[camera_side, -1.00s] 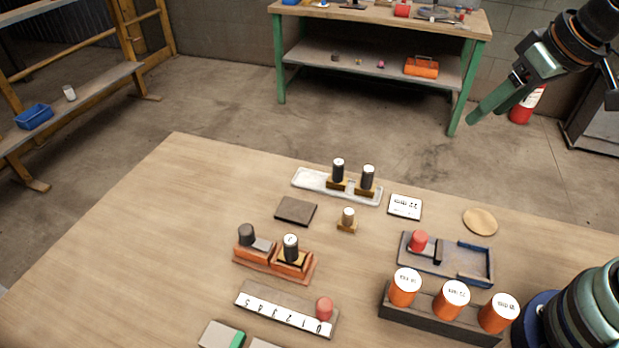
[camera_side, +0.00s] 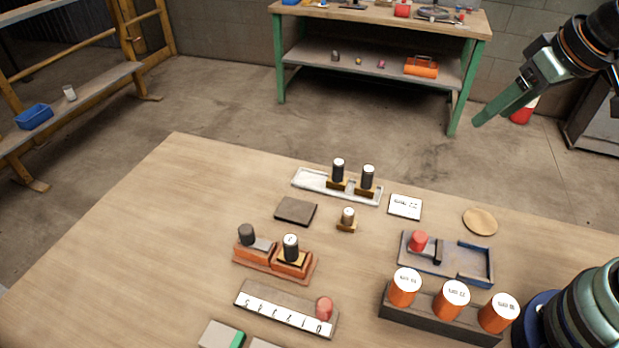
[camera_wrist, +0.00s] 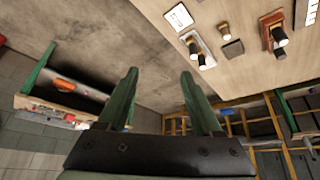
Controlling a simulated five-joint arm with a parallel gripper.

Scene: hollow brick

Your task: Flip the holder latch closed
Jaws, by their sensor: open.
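A blue-grey holder (camera_side: 466,273) lies at the right of the table in the side view, with a red knob (camera_side: 419,240) and a dark upright bar (camera_side: 438,252) at its left part. I cannot tell for sure which part is the latch. An orange-brown two-part holder (camera_side: 274,268) stands left of centre, with a dark knob (camera_side: 247,234) and a black white-topped peg (camera_side: 291,247). It also shows in the wrist view (camera_wrist: 267,27). My gripper (camera_side: 480,121) hangs in the air beyond the table's far right, away from both holders. Its green fingers are apart and empty in the wrist view (camera_wrist: 158,74).
A dark rack (camera_side: 440,326) of orange cylinders stands in front of the blue-grey holder. A numbered strip (camera_side: 272,311) with a red knob lies at the front. A white tray (camera_side: 312,181) with two black pegs is at the back. The table's left side is clear.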

